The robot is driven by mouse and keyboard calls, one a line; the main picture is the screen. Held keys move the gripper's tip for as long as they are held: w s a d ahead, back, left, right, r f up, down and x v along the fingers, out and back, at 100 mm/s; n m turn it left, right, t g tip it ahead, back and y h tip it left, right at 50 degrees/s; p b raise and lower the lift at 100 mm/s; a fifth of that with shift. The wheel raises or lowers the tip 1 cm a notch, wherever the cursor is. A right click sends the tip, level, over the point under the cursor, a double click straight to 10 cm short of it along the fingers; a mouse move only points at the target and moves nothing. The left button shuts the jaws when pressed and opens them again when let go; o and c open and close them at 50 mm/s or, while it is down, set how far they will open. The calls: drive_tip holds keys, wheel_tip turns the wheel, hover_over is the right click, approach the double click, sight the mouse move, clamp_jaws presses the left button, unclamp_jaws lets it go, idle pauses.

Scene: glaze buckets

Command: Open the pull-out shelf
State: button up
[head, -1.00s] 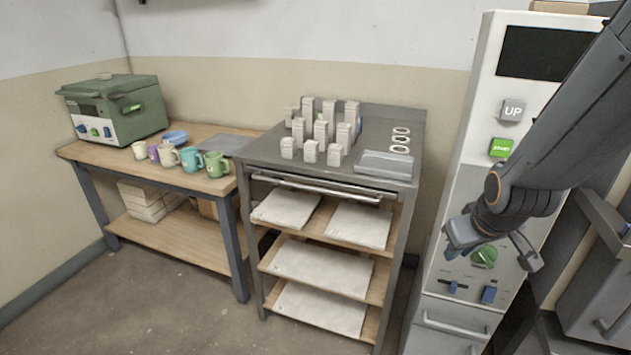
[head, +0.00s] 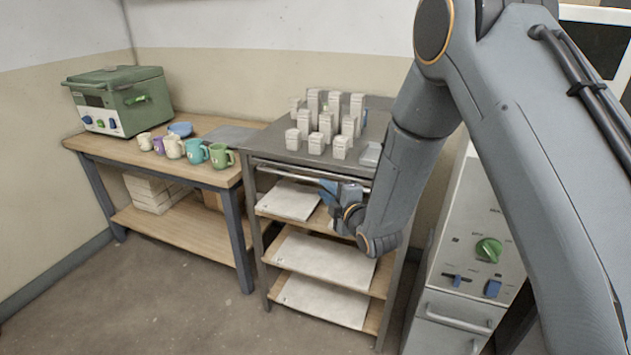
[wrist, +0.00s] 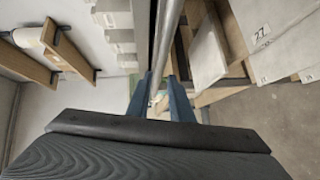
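The pull-out shelf sits just under the metal top of the rack, with a long bar handle (head: 290,172) across its front. It looks pushed in, flush with the rack. My gripper (head: 328,188) is at the right half of the handle, and my forearm hides the handle's right end. In the wrist view the handle (wrist: 169,35) runs down between the two blue fingers of my gripper (wrist: 158,85). The fingers stand apart on either side of the bar, with a gap showing; no firm grip is visible.
White blocks (head: 326,122) stand on the rack's metal top (head: 272,140). Pale slabs (head: 322,262) lie on the lower shelves. A wooden table (head: 205,178) with mugs (head: 197,154) and a green box (head: 120,102) stands left. A control cabinet (head: 455,250) stands right. Floor in front is clear.

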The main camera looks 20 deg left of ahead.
sight(316, 180)
drive_tip(key=p+x, duration=0.1)
drive_tip(key=x, duration=0.6)
drive_tip(key=shift+w+a, duration=0.1)
drive_tip(key=shift+w, duration=0.15)
drive_tip(key=shift+c, duration=0.3)
clamp_jaws()
